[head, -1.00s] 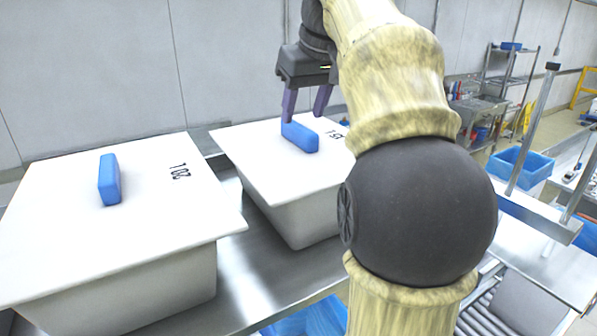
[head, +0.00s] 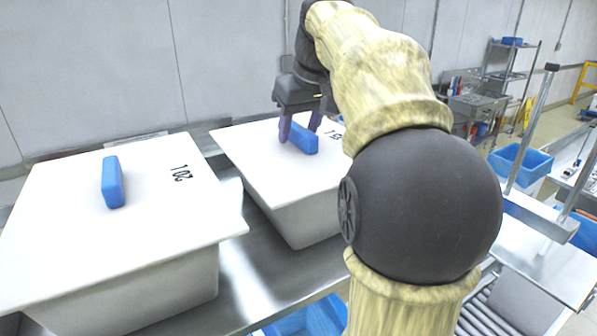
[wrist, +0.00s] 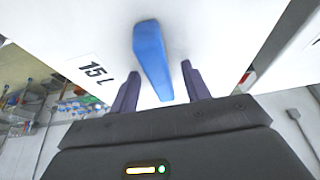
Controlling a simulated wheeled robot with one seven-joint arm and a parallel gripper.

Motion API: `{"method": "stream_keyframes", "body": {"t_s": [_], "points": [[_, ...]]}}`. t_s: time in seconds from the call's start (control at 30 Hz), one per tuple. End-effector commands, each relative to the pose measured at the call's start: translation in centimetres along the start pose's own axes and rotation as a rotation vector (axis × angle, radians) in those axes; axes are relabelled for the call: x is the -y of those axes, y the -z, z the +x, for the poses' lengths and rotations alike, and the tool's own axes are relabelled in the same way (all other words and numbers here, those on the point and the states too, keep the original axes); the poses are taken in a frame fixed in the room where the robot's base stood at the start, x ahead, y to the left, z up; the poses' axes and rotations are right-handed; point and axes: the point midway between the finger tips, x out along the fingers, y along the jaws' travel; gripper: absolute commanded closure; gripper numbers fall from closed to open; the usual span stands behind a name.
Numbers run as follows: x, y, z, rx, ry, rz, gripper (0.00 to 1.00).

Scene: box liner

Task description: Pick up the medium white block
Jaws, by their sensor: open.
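No loose white block shows; the white things are two boxes with flat lids. The smaller box has a white lid (head: 265,162) marked "15" and a blue bar handle (head: 305,141). My gripper (head: 300,130) is low over this lid, fingers down and open, around the handle. In the wrist view the handle (wrist: 150,55) runs between my two purple fingers (wrist: 160,78), with gaps on both sides. The label there reads "15 L" on the lid (wrist: 215,30).
A larger white box (head: 130,295) with a lid (head: 60,230) marked "20" and a blue handle (head: 112,182) stands at left. Both boxes stand on a steel table (head: 245,270). A wall is close behind. Blue bins (head: 520,163) are at right.

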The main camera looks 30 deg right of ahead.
Motion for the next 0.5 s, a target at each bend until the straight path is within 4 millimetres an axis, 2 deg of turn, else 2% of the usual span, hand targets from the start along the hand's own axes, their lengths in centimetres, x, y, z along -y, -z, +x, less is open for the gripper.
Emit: {"method": "stream_keyframes", "body": {"t_s": [0.5], "points": [[0.01,-0.16,0.38,0.000,0.000,0.000,0.53]]}}
